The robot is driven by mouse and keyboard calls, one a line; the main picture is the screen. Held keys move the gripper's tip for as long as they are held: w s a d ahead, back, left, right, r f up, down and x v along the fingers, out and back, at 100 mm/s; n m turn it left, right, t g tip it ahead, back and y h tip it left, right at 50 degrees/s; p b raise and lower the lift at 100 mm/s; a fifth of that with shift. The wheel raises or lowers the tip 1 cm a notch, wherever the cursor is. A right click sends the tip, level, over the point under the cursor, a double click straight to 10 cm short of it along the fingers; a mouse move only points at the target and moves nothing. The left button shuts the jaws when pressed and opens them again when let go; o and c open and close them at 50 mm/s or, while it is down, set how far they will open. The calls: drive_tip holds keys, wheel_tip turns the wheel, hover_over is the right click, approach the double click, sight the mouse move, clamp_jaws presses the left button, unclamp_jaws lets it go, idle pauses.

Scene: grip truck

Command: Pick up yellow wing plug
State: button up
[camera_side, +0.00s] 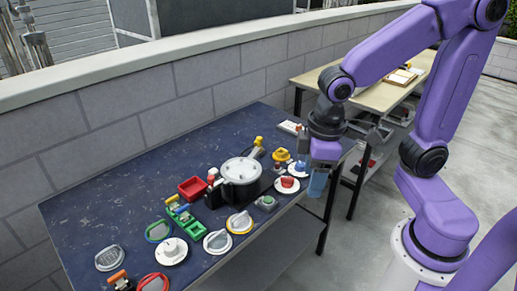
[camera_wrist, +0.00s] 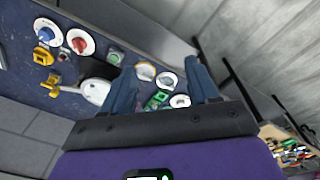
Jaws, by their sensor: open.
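A yellow wing-shaped plug (camera_side: 282,155) sits near the right end of the dark blue table in the side view. In the wrist view a yellow piece (camera_wrist: 43,56) at the far left appears to be the same plug. My gripper (camera_side: 318,184) hangs to the right of it, by the table's right edge, apart from it. In the wrist view my gripper (camera_wrist: 160,72) shows two blue fingers spread wide with nothing held between them.
White discs with a blue knob (camera_side: 302,167) and a red knob (camera_side: 288,184) stand close to the plug. A large pot (camera_side: 241,179) and a red tray (camera_side: 192,188) are farther left. A block wall (camera_side: 202,88) runs behind the table.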

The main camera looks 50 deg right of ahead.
drive_tip(key=w+m, duration=0.6)
drive_tip(key=w, duration=0.7)
drive_tip(key=w+d+f+m+h, duration=0.1)
drive_tip(key=w+d+m, duration=0.2)
drive_tip(key=w, duration=0.3)
drive_tip(key=w+d+f+m+t+h, duration=0.1)
drive_tip(key=w+d+m, duration=0.15)
drive_tip(key=w, duration=0.35)
drive_tip(key=w+d+f+m+h, duration=0.1)
drive_tip(key=w+d+m, duration=0.25)
drive_tip(key=w, duration=0.25)
drive_tip(key=w+d+f+m+h, duration=0.1)
drive_tip(key=w+d+f+m, duration=0.2)
drive_tip(key=w+d+m, duration=0.45)
drive_tip(key=shift+n, duration=0.85)
drive_tip(key=shift+s+d+r+x, duration=0.1)
drive_tip(key=shift+s+d+x, duration=0.25)
drive_tip(key=shift+x, duration=2.65)
drive_tip(key=shift+s+d+r+x, duration=0.15)
drive_tip(key=shift+d+x, duration=0.35)
drive_tip(key=shift+x, duration=2.5)
drive_tip(key=shift+s+d+r+x, duration=0.1)
drive_tip(key=shift+s+d+x, duration=0.25)
drive_tip(key=shift+x, duration=2.65)
drive_tip(key=shift+c, duration=0.3)
clamp_jaws()
